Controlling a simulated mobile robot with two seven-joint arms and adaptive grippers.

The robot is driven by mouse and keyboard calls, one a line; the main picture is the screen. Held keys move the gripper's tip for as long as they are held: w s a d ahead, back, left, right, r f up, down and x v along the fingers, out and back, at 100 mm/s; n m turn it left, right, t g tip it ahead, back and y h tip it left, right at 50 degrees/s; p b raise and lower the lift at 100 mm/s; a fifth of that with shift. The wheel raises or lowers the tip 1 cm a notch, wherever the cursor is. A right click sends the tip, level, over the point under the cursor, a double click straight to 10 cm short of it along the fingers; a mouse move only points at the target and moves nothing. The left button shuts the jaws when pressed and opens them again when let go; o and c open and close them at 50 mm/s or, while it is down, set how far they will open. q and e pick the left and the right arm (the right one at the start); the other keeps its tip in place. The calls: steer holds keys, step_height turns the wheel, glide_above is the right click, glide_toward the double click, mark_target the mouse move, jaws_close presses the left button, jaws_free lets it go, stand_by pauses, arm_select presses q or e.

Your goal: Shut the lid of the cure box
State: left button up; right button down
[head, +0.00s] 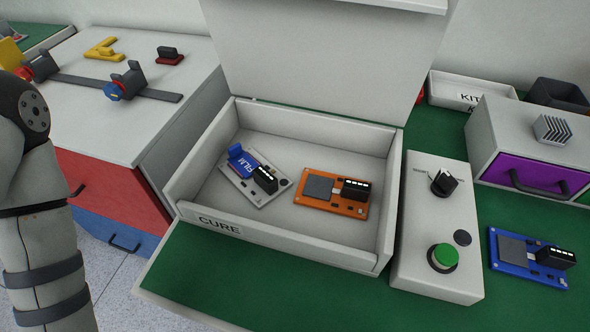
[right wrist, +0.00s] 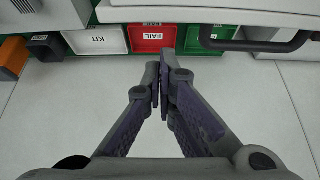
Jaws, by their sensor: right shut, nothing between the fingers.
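The cure box (head: 215,222), a white box with a CURE label on its front wall, stands on the green bench in the head view. Its white lid (head: 320,50) is raised at the back of the box, and its top runs out of the picture. Inside lie a grey board (head: 250,190) with a blue FILM tab and an orange board (head: 320,190). The right wrist view shows my right gripper (right wrist: 161,80) with its fingers together and empty. It does not appear in the head view. My left arm shows at the left of the head view, but its gripper is out of sight.
A control panel (head: 418,250) with a dark knob and green button stands right of the box. A blue board (head: 527,256) and purple drawer (head: 530,173) are further right. A white cabinet (head: 140,120) is at left. The right wrist view shows a red FAIL bin (right wrist: 152,38) and a dark handle (right wrist: 255,45).

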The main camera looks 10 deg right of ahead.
steer(key=shift+f, duration=3.3)
steer(key=shift+r, duration=0.15)
steer(key=shift+s+r, duration=0.3)
steer(key=shift+r, duration=0.65)
steer(key=shift+s+a+f, duration=0.25)
steer(key=shift+s+a, duration=0.3)
steer(key=shift+s, duration=0.55)
steer(key=shift+s+a+f, duration=0.25)
steer(key=shift+s+a, duration=0.25)
steer(key=shift+s, duration=0.55)
steer(key=shift+s+a+f, duration=0.25)
steer(key=shift+s+a, duration=0.3)
steer(key=shift+s, duration=0.55)
